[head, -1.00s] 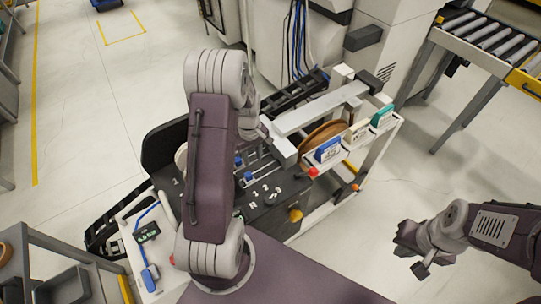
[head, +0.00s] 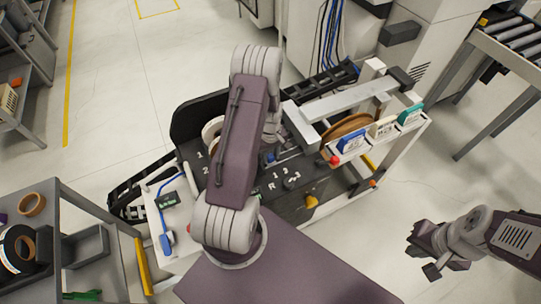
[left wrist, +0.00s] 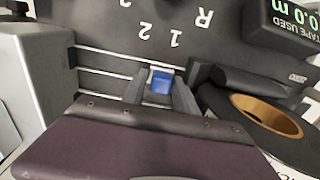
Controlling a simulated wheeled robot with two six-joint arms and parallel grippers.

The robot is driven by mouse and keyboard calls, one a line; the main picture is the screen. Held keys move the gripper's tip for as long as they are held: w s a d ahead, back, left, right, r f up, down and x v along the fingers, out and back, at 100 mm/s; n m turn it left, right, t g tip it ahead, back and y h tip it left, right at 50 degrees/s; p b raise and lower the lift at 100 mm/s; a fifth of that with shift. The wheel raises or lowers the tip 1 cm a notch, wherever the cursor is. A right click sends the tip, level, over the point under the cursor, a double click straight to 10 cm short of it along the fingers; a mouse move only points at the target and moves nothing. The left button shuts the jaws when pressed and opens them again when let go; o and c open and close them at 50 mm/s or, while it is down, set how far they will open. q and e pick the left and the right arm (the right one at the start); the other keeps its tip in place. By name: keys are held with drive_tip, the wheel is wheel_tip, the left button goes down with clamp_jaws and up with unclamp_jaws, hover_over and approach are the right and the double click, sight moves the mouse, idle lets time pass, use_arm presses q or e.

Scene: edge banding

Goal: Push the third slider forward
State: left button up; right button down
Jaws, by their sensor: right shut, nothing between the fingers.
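The dark slider panel (head: 190,152) of the edge banding machine is partly hidden by my left arm in the head view. One blue slider knob (head: 268,158) shows beside the arm. In the left wrist view, a blue slider knob (left wrist: 160,80) sits between the two fingertips of my left gripper (left wrist: 160,92). The fingers stand on either side of it; whether they press on it is unclear. Slots and upside-down labels R, 1 and 2 show nearby. I cannot tell which slider this knob is. My right gripper (head: 427,252) is shut and empty, away at the right.
Tape rolls stand in the machine, a brown one (head: 345,132) at its right. A tape counter (left wrist: 290,20) shows in the left wrist view. A shelf cart (head: 60,230) stands at left and a roller conveyor (head: 500,55) at far right. Open floor lies at right.

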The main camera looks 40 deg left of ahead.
use_arm(q)
clamp_jaws()
idle(1.3)
